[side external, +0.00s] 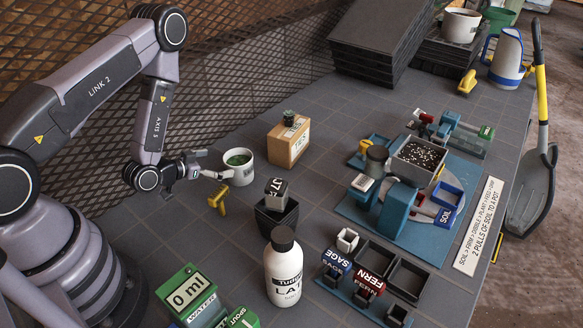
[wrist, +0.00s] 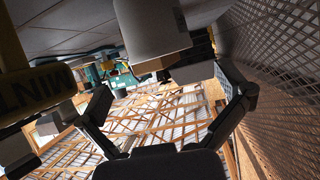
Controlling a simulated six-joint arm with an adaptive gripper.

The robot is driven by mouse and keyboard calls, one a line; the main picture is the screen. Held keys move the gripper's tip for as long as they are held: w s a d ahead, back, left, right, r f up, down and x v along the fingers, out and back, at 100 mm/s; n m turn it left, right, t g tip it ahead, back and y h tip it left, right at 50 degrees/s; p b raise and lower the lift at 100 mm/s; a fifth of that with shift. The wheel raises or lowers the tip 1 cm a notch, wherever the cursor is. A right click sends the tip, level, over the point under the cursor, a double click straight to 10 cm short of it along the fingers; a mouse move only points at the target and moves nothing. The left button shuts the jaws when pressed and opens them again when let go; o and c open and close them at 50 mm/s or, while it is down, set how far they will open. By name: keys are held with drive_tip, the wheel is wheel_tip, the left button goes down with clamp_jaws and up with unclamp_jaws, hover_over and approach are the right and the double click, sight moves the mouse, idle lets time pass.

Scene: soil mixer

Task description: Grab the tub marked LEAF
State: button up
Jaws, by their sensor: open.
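No label reading LEAF can be made out in either view. A white round tub (side external: 238,168) with dark green contents stands upright on the grey table in the side view; its marking is too small to read. My gripper (side external: 194,163) is open and empty, left of this tub, low and apart from it. In the wrist view a pale cylinder (wrist: 150,25), likely the same tub, shows upside down at the top, beyond and between the spread fingers (wrist: 163,80). A short pale bar (side external: 212,174) lies between gripper and tub.
A yellow tool (side external: 218,200) is just in front of the tub; a yellow piece lettered MINT (wrist: 45,92) is close at wrist-view left. A cardboard box (side external: 288,145) stands behind right. A black pot (side external: 277,217) and white bottle (side external: 283,272) stand nearer. Mesh (side external: 220,85) runs behind.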

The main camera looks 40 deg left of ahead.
sight(248, 158)
drive_tip(key=shift+s+f, duration=0.25)
drive_tip(key=shift+s, duration=0.05)
drive_tip(key=shift+w+f, duration=0.1)
drive_tip(key=x, duration=0.7)
drive_tip(key=shift+w, duration=0.15)
drive_tip(key=shift+c, duration=0.3)
drive_tip(key=c, duration=1)
